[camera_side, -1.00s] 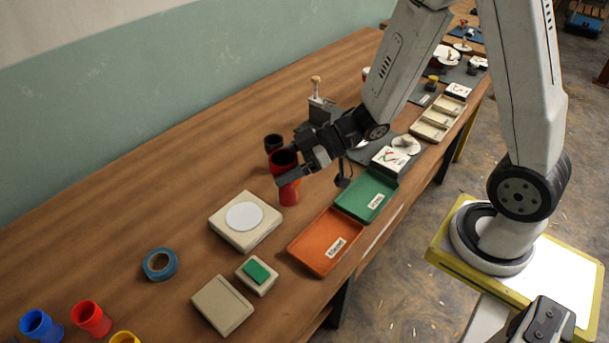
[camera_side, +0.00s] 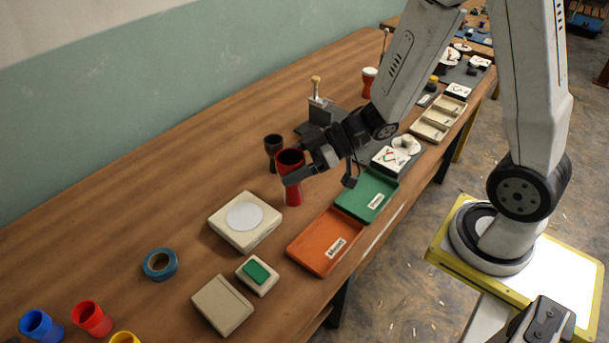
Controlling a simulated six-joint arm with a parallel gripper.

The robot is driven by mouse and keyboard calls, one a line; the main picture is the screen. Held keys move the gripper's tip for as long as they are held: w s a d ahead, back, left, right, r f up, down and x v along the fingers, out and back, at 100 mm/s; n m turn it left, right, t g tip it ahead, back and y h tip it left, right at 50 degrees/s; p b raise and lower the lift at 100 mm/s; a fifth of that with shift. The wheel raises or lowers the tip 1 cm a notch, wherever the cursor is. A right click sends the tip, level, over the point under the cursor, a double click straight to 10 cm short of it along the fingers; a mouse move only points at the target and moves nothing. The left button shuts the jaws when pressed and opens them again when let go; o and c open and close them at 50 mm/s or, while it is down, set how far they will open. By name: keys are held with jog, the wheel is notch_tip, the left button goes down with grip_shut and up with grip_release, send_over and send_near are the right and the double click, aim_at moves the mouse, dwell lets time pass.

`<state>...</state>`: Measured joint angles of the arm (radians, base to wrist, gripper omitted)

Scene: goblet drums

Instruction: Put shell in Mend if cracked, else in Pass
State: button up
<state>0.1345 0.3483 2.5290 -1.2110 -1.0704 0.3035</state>
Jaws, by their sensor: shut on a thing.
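A red goblet-shaped shell (camera_side: 292,192) with a dark inside stands upright in the jaws of my gripper (camera_side: 291,174), which is shut on it. Whether its base touches the table, and whether it has a crack, I cannot tell. The orange Mend tray (camera_side: 309,248) lies in front of it near the table's front edge and looks empty. The green Pass tray (camera_side: 378,186) lies to the right of the orange one and also looks empty.
A dark goblet (camera_side: 272,147) stands just behind the held shell. A white box with a round pad (camera_side: 245,215), blue tape (camera_side: 160,264), a green-topped block (camera_side: 257,272) and a beige box (camera_side: 222,304) lie left. Several coloured cups stand at the lower left.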

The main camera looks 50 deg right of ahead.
jog(key=shift+w+d, duration=0.1)
jog(key=shift+w, duration=0.3)
jog(key=w+d+m+t+h, duration=0.6)
jog(key=w+d+m+h, duration=0.5)
jog(key=d+h, duration=0.1)
jog(key=s+d+f+m+g+h, duration=0.2)
jog(key=s+d+m+g+h, duration=0.15)
jog(key=d+m+h, duration=0.5)
jog(key=s+d+f+m+g+h, duration=0.1)
jog(key=s+f+m+g+h, duration=0.1)
jog(key=s+m+g, duration=0.4)
jog(key=s+d+f+m+g+h, duration=0.2)
jog(key=s+f+m+g, duration=0.2)
jog(key=s+g, duration=0.3)
jog(key=shift+s+d+m, duration=0.15)
jog(key=shift+s+m, duration=0.2)
jog(key=shift+m, duration=0.5)
jog(key=shift+g, duration=0.25)
jog(key=shift+f, duration=0.1)
